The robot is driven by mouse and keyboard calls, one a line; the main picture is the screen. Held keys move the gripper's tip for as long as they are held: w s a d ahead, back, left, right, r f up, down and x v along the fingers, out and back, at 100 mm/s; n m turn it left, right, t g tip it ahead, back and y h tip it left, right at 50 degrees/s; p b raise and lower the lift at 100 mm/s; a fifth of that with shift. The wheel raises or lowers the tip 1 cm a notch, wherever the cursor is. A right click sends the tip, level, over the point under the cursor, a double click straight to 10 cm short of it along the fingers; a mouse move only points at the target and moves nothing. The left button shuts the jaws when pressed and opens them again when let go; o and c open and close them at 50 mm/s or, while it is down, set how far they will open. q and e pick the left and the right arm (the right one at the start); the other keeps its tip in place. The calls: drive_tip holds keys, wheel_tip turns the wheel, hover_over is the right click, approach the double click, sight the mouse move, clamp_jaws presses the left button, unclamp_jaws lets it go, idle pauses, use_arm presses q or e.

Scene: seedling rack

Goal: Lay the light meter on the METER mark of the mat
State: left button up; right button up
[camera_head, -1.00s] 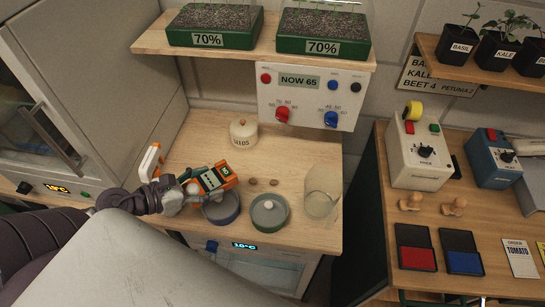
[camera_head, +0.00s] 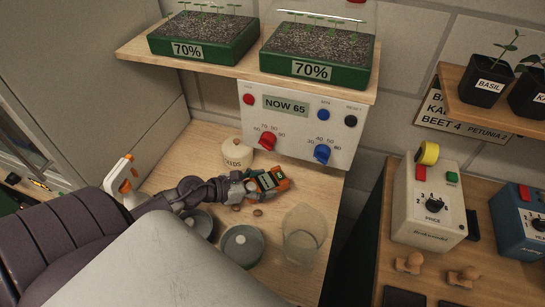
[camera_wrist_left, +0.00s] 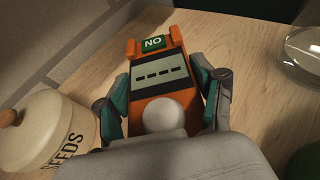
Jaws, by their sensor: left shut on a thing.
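The orange light meter (camera_head: 276,178) is in my left gripper (camera_head: 258,184) above the wooden bench, close to the control panel. In the left wrist view the meter (camera_wrist_left: 160,95) shows dashes on its display, a green NO label at its far end and a white dome at its near end. The teal-padded fingers of the left gripper (camera_wrist_left: 160,88) are shut on its two sides. I cannot tell its exact height above the bench. No mat or METER mark can be made out. My right gripper is out of view.
The SEEDS jar (camera_head: 236,154) stands just behind and left of the gripper. The control panel (camera_head: 290,105) rises behind, under the tray shelf (camera_head: 135,52).

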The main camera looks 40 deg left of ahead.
sight(273, 180)
use_arm(q)
drive_tip(key=shift+w+d+f, duration=0.1)
drive_tip(key=shift+w+f, duration=0.15)
drive_tip(key=shift+w, duration=0.35)
drive_tip(key=shift+w+f, duration=0.25)
drive_tip(key=shift+w, duration=0.3)
drive_tip(key=shift+w+f, duration=0.75)
drive_tip(key=shift+w, duration=0.2)
drive_tip(key=shift+w+f, duration=0.3)
drive_tip(key=shift+s, duration=0.1)
drive_tip(key=shift+f, duration=0.1)
drive_tip(key=o, duration=1.2)
drive_tip(key=shift+o, duration=0.7)
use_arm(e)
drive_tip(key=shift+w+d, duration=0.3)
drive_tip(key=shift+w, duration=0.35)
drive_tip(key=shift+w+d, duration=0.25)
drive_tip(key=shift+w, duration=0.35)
